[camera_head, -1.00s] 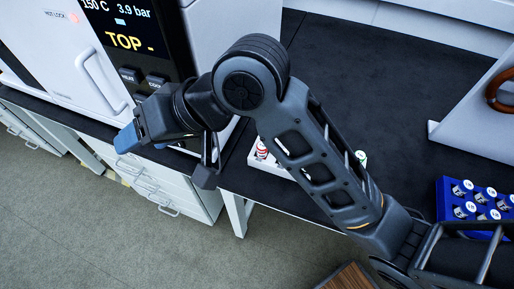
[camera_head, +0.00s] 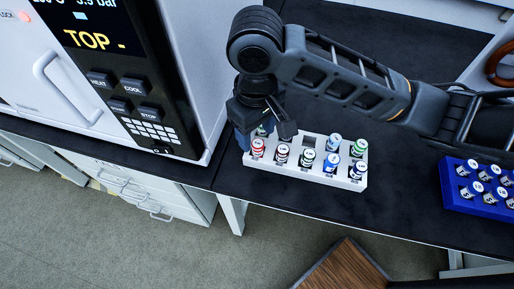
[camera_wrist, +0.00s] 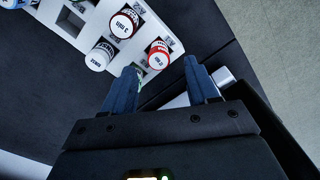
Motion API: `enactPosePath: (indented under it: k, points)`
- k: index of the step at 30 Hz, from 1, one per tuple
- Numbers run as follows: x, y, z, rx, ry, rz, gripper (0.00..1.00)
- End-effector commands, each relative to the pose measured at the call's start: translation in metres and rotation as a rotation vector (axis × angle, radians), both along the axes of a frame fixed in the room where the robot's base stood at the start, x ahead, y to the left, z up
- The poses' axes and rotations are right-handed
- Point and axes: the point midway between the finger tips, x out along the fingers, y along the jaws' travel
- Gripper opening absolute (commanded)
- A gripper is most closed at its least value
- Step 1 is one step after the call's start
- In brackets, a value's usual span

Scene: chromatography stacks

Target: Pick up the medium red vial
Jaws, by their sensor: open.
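A vial with a bright red band (camera_head: 257,147) stands at the left end of the front row of a white rack (camera_head: 308,181). In the wrist view the red-banded vial (camera_wrist: 158,54) is upright in its slot, just beyond and between my fingertips. My gripper (camera_wrist: 161,68) is open with two blue fingers and holds nothing. In the head view my gripper hangs over the left end of the rack, its fingers partly hidden by my arm. A dark brown-red-banded vial (camera_wrist: 124,24) and a pale-topped vial (camera_wrist: 99,56) stand near the red one.
Several green- and blue-banded vials fill other slots of the white rack. A blue rack (camera_head: 449,190) with several vials is at the right. A white oven with a black control panel (camera_head: 140,80) stands close at the left. The bench's front edge is near the rack.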

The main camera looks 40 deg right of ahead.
Motion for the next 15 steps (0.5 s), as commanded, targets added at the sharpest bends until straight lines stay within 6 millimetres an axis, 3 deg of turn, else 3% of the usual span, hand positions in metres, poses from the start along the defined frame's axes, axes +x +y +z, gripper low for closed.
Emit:
enactPosePath:
  k: [9,15]
  points:
    - [-0.002,-0.002,-0.041,0.0,0.0,-0.001,0.59]
    - [-0.002,-0.002,-0.047,0.0,-0.001,0.0,0.59]
